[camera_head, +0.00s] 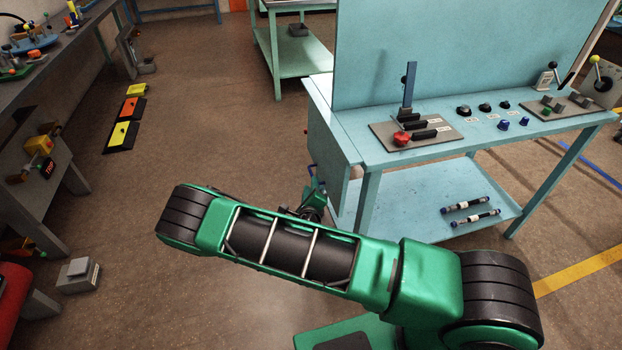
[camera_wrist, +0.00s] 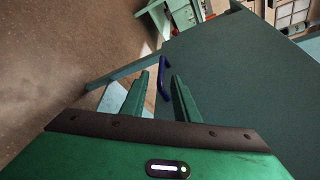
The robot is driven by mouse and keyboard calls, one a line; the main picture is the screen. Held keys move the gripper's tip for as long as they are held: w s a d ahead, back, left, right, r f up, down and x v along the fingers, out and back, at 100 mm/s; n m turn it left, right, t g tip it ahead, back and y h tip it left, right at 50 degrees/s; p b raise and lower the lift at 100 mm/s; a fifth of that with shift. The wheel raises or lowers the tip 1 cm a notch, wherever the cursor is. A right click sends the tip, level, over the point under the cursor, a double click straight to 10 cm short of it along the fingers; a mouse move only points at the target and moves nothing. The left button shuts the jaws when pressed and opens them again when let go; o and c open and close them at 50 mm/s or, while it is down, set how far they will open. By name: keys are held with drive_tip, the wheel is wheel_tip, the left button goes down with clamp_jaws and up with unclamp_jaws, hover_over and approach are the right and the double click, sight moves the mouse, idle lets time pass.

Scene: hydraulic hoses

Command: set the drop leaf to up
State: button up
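The drop leaf (camera_head: 328,131) is the light-blue panel hanging down at the left end of the blue workbench. In the wrist view it is a large dark teal surface (camera_wrist: 235,75) with a blue bar handle (camera_wrist: 163,78) near its edge. My gripper (camera_wrist: 161,77) is open, and the handle shows between its two green fingers. I cannot tell how deep between the fingers the handle sits; no grip on it shows. In the head view my gripper (camera_head: 316,188) is beside the leaf's lower part, partly hidden by my arm.
The workbench (camera_head: 385,155) carries a lever plate (camera_head: 440,143), knobs and a tall back panel (camera_head: 420,50). Two dark cylinders (camera_head: 468,204) lie on its lower shelf. A grey bench (camera_head: 65,60) stands at the left. The floor between is mostly clear.

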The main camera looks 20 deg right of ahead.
drive_tip(key=x, duration=0.6)
drive_tip(key=shift+w+d, duration=0.1)
drive_tip(key=shift+d, duration=0.05)
clamp_jaws()
